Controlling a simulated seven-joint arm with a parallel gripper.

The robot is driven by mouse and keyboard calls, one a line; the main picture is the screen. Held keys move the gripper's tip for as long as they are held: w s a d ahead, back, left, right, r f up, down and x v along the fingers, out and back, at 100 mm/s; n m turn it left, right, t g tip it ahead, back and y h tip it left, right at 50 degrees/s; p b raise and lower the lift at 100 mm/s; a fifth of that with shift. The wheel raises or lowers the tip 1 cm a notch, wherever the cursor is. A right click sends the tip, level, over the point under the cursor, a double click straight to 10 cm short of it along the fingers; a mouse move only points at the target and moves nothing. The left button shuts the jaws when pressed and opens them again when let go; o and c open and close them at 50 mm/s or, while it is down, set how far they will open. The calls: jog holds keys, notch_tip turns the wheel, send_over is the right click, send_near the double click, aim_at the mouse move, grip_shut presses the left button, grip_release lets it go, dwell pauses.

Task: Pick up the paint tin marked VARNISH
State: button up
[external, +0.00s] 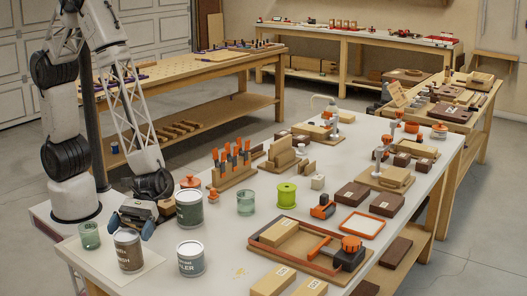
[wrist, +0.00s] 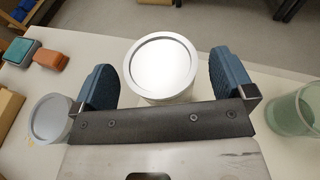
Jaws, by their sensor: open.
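The tin with a brown label (external: 129,252) stands upright at the front left of the white bench. Its label is partly legible and ends in what looks like "NISH". My gripper (external: 131,227) is open just above and behind this tin, fingers pointing down. In the wrist view, a round silver-lidded tin (wrist: 160,68) sits between the two blue finger pads of my gripper (wrist: 165,82), with gaps showing at both sides. I see no grip on it. A tin with a grey-green label ending "LER" (external: 191,262) stands to its right.
A dark green tin (external: 189,210) stands behind, right of my gripper. A green glass (external: 89,236) is close on the left; a green glass also shows at right in the wrist view (wrist: 296,112). Another tin (wrist: 48,118) is near the left finger. A wooden tray (external: 268,246) lies farther right.

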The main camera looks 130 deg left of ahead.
jog(key=shift+x, duration=1.15)
jog(key=shift+c, duration=0.2)
jog(key=c, duration=1.6)
jog(key=shift+r, duration=0.15)
jog(key=shift+r, duration=4.9)
